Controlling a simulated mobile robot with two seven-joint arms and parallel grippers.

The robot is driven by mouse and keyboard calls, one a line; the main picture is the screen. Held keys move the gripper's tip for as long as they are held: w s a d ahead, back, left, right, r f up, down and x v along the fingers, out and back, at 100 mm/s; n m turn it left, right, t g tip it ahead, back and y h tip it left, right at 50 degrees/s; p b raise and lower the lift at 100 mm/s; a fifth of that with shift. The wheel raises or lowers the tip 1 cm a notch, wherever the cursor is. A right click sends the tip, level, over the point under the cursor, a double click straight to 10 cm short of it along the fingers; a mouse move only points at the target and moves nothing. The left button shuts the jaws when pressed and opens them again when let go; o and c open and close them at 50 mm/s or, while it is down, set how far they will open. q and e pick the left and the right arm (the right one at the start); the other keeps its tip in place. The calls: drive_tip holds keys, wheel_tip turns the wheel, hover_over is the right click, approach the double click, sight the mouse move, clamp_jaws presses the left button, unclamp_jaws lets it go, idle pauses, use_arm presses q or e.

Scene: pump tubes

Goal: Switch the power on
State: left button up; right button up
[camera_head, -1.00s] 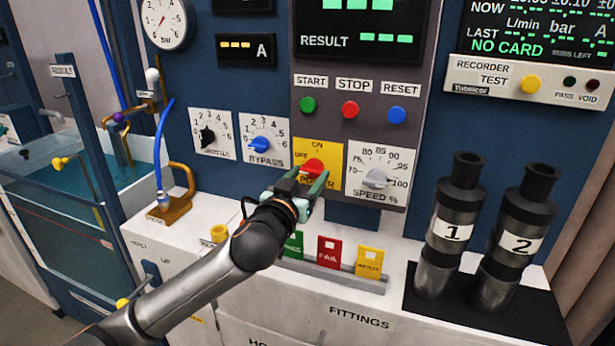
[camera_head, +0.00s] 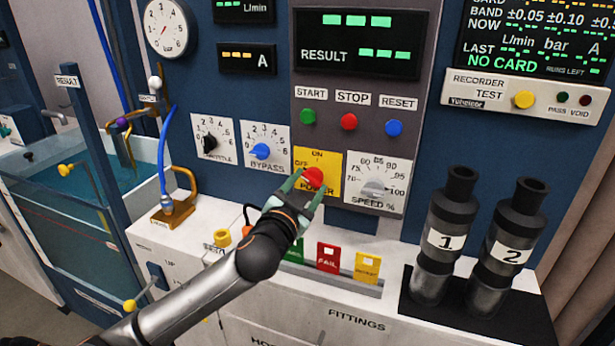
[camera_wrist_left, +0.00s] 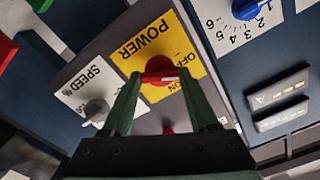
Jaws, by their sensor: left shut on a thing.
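The red power knob (camera_head: 313,178) sits on a yellow plate (camera_head: 328,162) marked OFF, ON and POWER, low on the grey control panel. My left gripper (camera_head: 308,188) is shut on this knob, with green fingers either side of it. In the left wrist view the fingers (camera_wrist_left: 158,92) reach to the knob (camera_wrist_left: 160,72), and a white mark shows on its bar. The fingers partly hide the knob, and I cannot tell which label the mark points at. My right gripper is not in view.
The speed dial (camera_head: 374,188) is just right of the yellow plate, and the blue bypass knob (camera_head: 260,151) is to its left. START, STOP and RESET buttons (camera_head: 348,121) are above. Coloured cards (camera_head: 328,257) stand in a rail below. Two dark pumps (camera_head: 446,235) stand at right.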

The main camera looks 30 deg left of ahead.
use_arm(q)
drive_tip(key=shift+r+m+p, duration=0.15)
drive_tip(key=shift+m+p, duration=0.5)
drive_tip(key=shift+m, duration=0.35)
drive_tip(key=m+p, duration=0.2)
drive_tip(key=shift+m, duration=0.3)
drive_tip(key=m+p, duration=0.3)
drive_tip(key=m, duration=0.2)
drive_tip(key=shift+m+p, duration=0.85)
drive_tip(key=shift+m, duration=0.45)
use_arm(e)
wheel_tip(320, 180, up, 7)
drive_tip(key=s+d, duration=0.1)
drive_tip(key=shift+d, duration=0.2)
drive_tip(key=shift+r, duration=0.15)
use_arm(q)
drive_tip(key=o, duration=1.4)
